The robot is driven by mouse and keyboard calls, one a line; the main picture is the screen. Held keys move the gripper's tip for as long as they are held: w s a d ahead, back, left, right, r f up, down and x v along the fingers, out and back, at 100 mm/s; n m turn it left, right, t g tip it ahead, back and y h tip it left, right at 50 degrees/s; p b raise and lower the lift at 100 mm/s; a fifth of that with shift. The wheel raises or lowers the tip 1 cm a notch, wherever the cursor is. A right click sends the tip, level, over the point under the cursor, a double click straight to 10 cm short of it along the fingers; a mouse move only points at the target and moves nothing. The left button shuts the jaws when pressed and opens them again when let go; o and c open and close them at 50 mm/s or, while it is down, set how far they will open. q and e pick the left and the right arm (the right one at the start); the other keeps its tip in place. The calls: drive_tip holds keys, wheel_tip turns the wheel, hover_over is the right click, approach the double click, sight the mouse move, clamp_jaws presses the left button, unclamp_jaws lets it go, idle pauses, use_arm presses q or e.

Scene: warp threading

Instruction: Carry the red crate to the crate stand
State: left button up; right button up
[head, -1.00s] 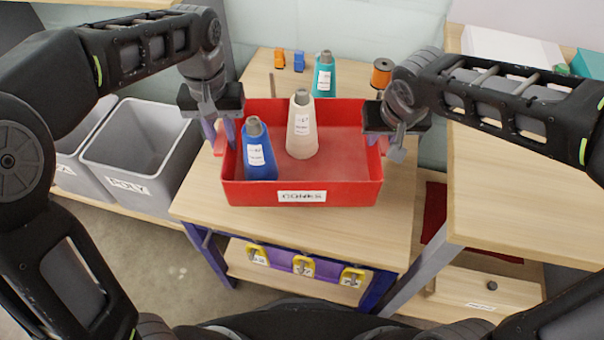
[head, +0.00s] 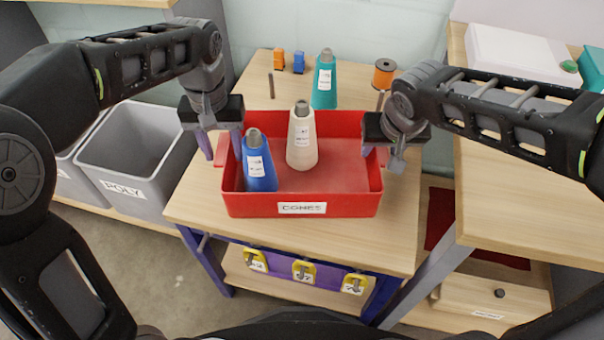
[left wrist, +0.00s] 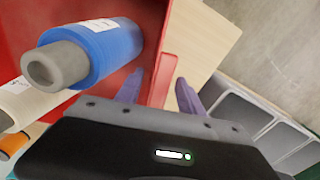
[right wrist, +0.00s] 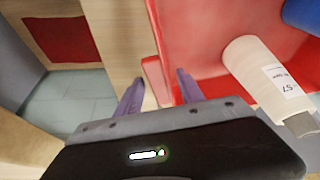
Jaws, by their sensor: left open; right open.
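The red crate (head: 302,206) labelled CONES sits on a wooden table. A blue cone (head: 259,168) and a cream cone (head: 301,142) stand inside it. My left gripper (head: 222,150) is open at the crate's left end; in the left wrist view its fingers (left wrist: 157,90) are on either side of the red end handle (left wrist: 167,72). My right gripper (head: 382,160) is open at the right end; in the right wrist view its fingers (right wrist: 160,92) are on either side of the other handle (right wrist: 153,75). No crate stand can be identified for certain.
A teal cone (head: 324,85), an orange spool (head: 384,73) and small orange (head: 279,60) and blue (head: 298,63) pieces stand behind the crate. Grey bins (head: 140,150) are at left. Another wooden table (head: 530,165) is at right, with a red mat (head: 440,215) lower down.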

use_arm(q)
wheel_tip(320, 180, up, 8)
drive_tip(key=shift+f, duration=0.25)
idle(0.5)
use_arm(e)
drive_tip(key=v, duration=1.2)
use_arm(q)
drive_tip(key=shift+s, duration=0.1)
use_arm(e)
drive_tip(key=shift+s, duration=0.1)
